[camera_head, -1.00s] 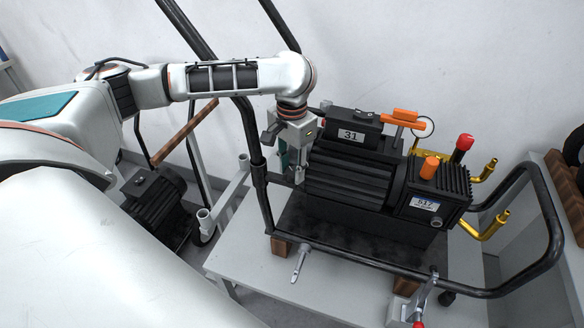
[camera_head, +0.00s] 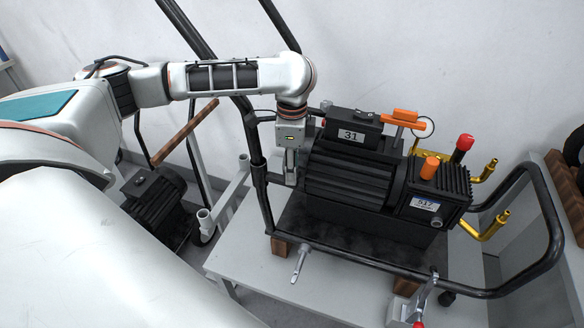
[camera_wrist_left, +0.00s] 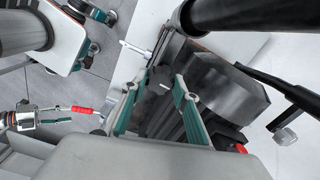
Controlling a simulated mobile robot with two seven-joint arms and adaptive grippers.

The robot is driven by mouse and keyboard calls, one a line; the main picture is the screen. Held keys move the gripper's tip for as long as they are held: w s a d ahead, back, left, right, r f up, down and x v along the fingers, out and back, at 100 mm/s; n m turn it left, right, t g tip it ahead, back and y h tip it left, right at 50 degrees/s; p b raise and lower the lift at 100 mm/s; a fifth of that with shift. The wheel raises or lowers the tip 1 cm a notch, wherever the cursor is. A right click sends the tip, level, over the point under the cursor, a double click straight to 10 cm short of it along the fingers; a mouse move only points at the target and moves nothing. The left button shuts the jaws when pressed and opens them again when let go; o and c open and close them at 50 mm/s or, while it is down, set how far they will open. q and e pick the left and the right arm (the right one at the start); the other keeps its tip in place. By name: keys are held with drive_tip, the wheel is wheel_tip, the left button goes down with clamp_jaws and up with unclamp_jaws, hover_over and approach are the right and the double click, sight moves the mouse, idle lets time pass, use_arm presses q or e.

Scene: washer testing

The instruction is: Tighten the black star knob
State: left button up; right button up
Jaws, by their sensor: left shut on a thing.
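My left gripper (camera_head: 290,180) points down at the left end of the black pump (camera_head: 350,180), beside the upright tube of the cart frame. In the left wrist view, its teal-padded fingers (camera_wrist_left: 158,90) stand on either side of a dark part at the pump's end, with a small pale spot between them. The fingers are closed on this part. The black star knob's outline cannot be made out; the fingers and the dark surroundings hide it.
The black tubular frame (camera_head: 545,215) surrounds the pump on a grey cart top (camera_head: 240,262). A silver lever (camera_head: 299,263) stands out at the front. Orange caps (camera_head: 429,167), a red knob (camera_head: 465,142) and brass pipes (camera_head: 485,226) are on the right.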

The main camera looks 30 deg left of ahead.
use_arm(q)
drive_tip(key=shift+m, duration=0.7)
drive_tip(key=o, duration=1.1)
wheel_tip(320, 180, up, 12)
drive_tip(key=shift+r, duration=0.1)
